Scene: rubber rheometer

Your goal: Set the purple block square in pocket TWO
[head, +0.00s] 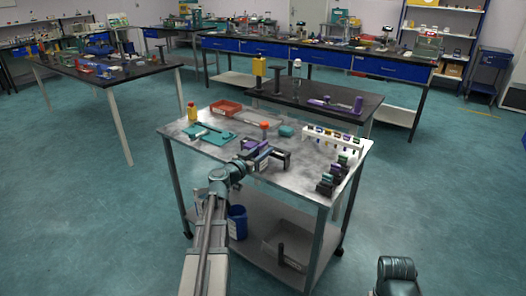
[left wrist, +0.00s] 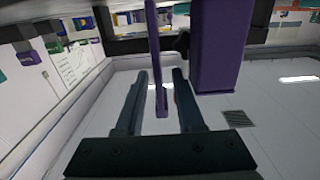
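My left gripper (head: 274,157) is over the middle of the metal cart top, with purple parts (head: 250,145) beside it. In the left wrist view its two dark fingers (left wrist: 158,100) are apart. A thin purple upright piece (left wrist: 154,55) shows between them, with gaps on both sides. A larger purple block-like piece (left wrist: 215,50) is just to the right of the fingers. I cannot tell which is the purple block. A dark stepped holder (head: 326,186) with small coloured pieces stands at the cart's right edge; numbered pockets are not readable. My right gripper is out of view.
A white rack (head: 328,143) with several coloured pieces stands at the cart's back right. A red tray (head: 226,107), teal plate (head: 210,134), teal box (head: 286,131) and yellow bottle (head: 192,112) stand toward the back and left. The front left of the cart top is clear.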

